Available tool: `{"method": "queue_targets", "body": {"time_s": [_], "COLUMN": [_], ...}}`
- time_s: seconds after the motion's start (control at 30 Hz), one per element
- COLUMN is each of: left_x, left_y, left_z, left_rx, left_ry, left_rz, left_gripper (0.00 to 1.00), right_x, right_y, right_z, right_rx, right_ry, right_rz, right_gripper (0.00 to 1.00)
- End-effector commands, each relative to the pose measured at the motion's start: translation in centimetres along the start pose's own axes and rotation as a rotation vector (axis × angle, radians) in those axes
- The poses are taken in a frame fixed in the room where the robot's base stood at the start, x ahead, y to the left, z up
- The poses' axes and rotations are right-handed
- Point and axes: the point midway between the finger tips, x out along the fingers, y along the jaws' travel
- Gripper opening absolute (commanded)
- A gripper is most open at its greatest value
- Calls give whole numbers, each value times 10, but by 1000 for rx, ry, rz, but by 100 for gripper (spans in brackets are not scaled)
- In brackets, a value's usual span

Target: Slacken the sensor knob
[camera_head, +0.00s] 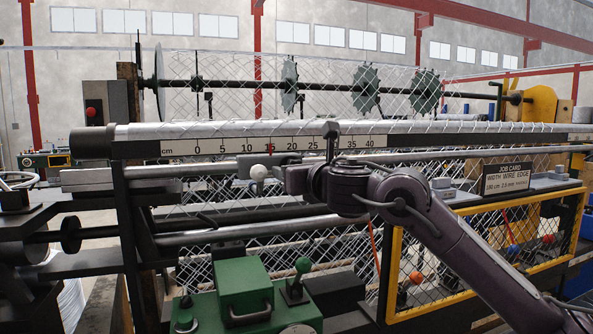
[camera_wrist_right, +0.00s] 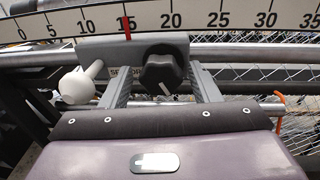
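The sensor block (camera_wrist_right: 105,50) is a grey carriage on the rail under the ruler, its label partly covered. The black lobed sensor knob (camera_wrist_right: 160,70) is on its front, with a white mark on its lower edge. A red pointer (camera_wrist_right: 127,28) stands near 15. A white ball handle (camera_wrist_right: 77,86) sticks out left of the knob. My right gripper (camera_wrist_right: 164,80) is open, one finger either side of the knob, with a small gap seen on both sides. In the head view my right gripper (camera_head: 290,179) is at the block and hides the knob. My left gripper is not in view.
The ruler (camera_head: 235,145) and a long roller run above the block. Wire mesh (camera_head: 330,250) hangs behind the rails. A green box (camera_head: 244,290) with a lever stands below. A yellow-framed guard (camera_head: 480,250) and a job card (camera_head: 508,177) are at right.

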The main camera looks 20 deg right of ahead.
Motion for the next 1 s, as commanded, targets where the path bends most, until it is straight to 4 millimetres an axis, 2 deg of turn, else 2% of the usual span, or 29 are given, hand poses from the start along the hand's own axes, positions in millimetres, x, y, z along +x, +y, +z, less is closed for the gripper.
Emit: {"method": "queue_targets", "body": {"time_s": [0.33, 0.7, 0.83, 1.0], "left_x": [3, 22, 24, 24], "left_y": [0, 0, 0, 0], "left_z": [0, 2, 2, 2], "left_rx": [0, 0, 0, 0], "left_ry": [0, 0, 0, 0], "left_rz": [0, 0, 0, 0], "left_gripper": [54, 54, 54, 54], "right_x": [-6, -64, -75, -79], "right_y": [-1, 0, -1, 0], "right_z": [2, 1, 1, 2], "right_rx": [4, 0, 2, 2], "right_ry": [-6, -6, -5, -4], "right_rz": [-2, 0, -1, -1], "right_gripper": [56, 56, 56, 56]}}
